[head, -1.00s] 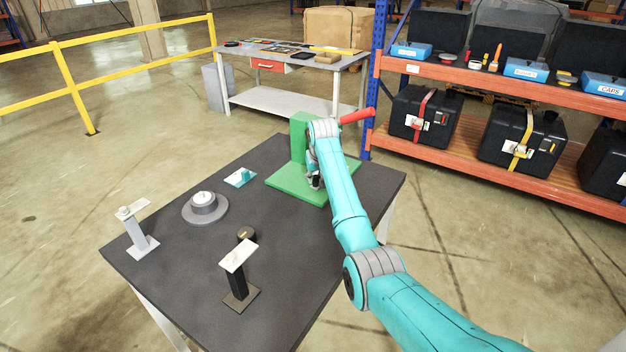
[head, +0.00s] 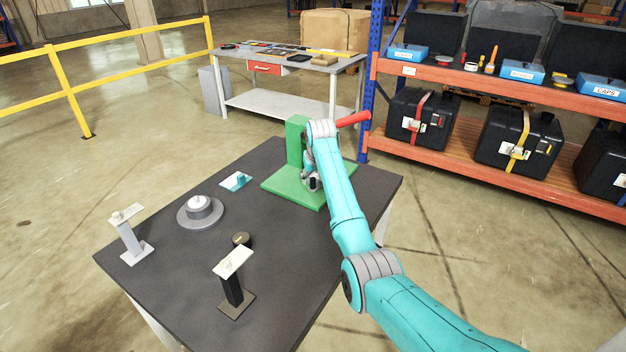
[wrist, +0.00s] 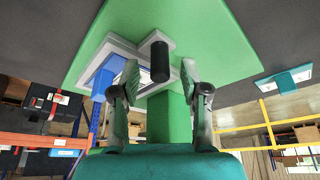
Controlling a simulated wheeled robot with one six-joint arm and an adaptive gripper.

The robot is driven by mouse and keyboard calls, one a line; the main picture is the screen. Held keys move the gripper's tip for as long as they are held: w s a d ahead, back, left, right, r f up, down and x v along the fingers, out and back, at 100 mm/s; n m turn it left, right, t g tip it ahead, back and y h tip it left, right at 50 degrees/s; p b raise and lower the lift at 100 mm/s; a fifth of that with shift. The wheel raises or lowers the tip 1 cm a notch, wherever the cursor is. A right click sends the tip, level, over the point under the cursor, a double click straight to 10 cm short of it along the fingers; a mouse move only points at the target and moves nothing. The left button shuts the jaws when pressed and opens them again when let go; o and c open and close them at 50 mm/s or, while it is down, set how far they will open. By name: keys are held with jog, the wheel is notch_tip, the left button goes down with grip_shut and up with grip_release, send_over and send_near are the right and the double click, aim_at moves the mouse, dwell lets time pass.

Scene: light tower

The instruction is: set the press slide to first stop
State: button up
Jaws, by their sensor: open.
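The green press (head: 295,140) stands at the far right of the dark table, with a flat base plate (head: 282,189) and an upright column. A red bar (head: 353,118) sticks out to the right near its top, partly behind my arm. In the wrist view, which appears upside down, a grey-white slide frame (wrist: 126,46) with a black cylindrical knob (wrist: 159,62) shows in front of the green base. My gripper (wrist: 159,72) is open, its fingertips to either side of the knob with gaps visible. In the head view, my gripper (head: 312,182) is low beside the column, largely covered by my wrist.
The table (head: 165,270) also holds a round grey dial (head: 200,211), a teal-and-white plate (head: 236,181), a grey stand (head: 130,237), a black stand (head: 233,285) and a dark round knob (head: 241,239). An orange-beamed shelf (head: 460,80) stands behind right.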

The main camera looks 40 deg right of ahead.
jog(key=v, duration=1.1)
jog(key=shift+s, duration=0.2)
